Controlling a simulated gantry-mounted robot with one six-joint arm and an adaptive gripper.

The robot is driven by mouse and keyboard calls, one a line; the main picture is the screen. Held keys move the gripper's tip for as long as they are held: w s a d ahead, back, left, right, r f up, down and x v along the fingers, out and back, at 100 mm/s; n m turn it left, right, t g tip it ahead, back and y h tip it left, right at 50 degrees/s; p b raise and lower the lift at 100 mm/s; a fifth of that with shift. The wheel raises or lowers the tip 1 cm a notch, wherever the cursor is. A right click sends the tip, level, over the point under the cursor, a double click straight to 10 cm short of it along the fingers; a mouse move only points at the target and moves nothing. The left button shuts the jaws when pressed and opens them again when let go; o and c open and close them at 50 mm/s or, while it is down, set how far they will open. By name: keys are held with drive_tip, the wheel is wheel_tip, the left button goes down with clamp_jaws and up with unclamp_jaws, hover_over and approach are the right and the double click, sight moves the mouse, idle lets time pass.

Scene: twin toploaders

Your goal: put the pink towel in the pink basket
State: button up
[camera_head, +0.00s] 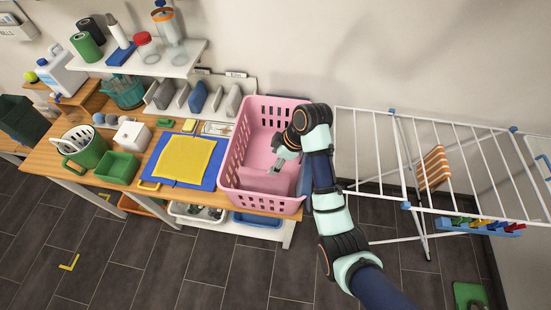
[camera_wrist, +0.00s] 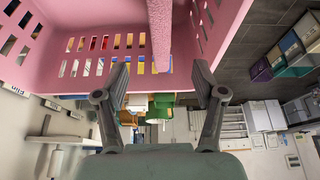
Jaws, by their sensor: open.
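The pink basket (camera_head: 231,165) stands at the right end of the wooden table, with slotted walls; they also show in the wrist view (camera_wrist: 75,45). The pink towel (camera_head: 264,184) is inside the basket, near its front, seen as a folded upright panel. In the wrist view the speckled pink towel (camera_wrist: 159,38) appears edge-on, beyond and between my fingertips. My gripper (camera_head: 282,160) reaches down into the basket just behind the towel's upper edge. Its fingers (camera_wrist: 162,82) are spread apart, with nothing clamped between them. The towel's lower part is hidden in the head view.
A yellow cloth on a blue mat (camera_head: 153,172) lies left of the basket. A white drying rack (camera_head: 440,125) with an orange striped cloth (camera_head: 434,168) is on the right. Shelves (camera_head: 140,60) hold bottles at the back.

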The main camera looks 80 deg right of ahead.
idle(0.4)
drive_tip(key=w+a+r+t+h, duration=0.1)
drive_tip(key=w+a+r+t, duration=0.15)
drive_tip(key=w+a, duration=0.65)
drive_tip(key=w+a+r+t+h, duration=0.1)
drive_tip(key=w+a+r, duration=0.4)
drive_tip(key=a, duration=0.9)
drive_tip(key=a+r+t, duration=0.2)
drive_tip(key=a+r, duration=0.2)
drive_tip(key=a, duration=0.5)
drive_tip(key=s+a+r+m+t+y, duration=0.1)
drive_tip(key=a+r+t, duration=0.2)
drive_tip(key=a, duration=0.6)
wheel_tip(320, 180, up, 2)
drive_tip(key=shift+s+r+y, duration=0.1)
drive_tip(key=shift+s+y, duration=0.05)
drive_tip(key=shift+y, duration=0.15)
